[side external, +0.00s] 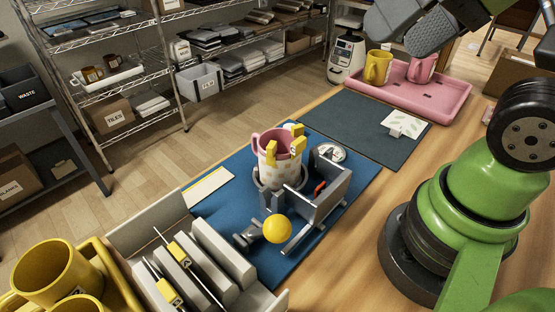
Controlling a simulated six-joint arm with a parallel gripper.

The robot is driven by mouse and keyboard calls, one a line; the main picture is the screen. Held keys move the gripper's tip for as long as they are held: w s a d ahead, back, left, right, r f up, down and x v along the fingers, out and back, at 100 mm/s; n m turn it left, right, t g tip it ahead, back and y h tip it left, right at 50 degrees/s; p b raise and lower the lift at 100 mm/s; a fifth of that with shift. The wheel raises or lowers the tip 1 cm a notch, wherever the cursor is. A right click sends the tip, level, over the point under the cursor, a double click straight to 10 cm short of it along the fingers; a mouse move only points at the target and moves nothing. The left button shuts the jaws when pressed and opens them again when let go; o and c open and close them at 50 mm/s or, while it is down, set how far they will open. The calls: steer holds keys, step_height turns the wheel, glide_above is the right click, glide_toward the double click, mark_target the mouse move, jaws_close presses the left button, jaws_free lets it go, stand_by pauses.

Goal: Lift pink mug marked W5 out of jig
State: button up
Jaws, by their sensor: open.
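A pink mug (281,145) stands upright in the jig (326,186) on the blue mat (228,211). A pale patterned wrap covers its lower wall, and its handle points left. Yellow pads (297,157) sit around its rim. No W5 mark is readable on it. The jig has a grey upright plate and a yellow ball knob (277,229) in front. My gripper (405,32) is at the top edge, cut off by the frame, above and right of the jig. Its grey jaws are apart and away from the mug.
A pink tray (447,102) at the back right holds a yellow mug (377,68) and another pink mug (422,68). A card (404,123) lies on the dark mat (340,120). A grey rack (205,258) and yellow mugs (55,272) in a yellow crate stand at front left.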

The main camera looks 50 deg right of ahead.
steer(key=shift+w, duration=0.1)
steer(key=m+g+h, duration=0.2)
steer(key=m+g, duration=0.5)
steer(key=m, duration=0.6)
glide_above(259, 135)
step_height(259, 135, down, 13)
steer(key=shift+m, duration=0.5)
step_height(259, 135, down, 6)
steer(key=shift+w, duration=0.15)
step_height(259, 135, down, 6)
steer(key=shift+r, duration=0.1)
steer(key=c, duration=1.2)
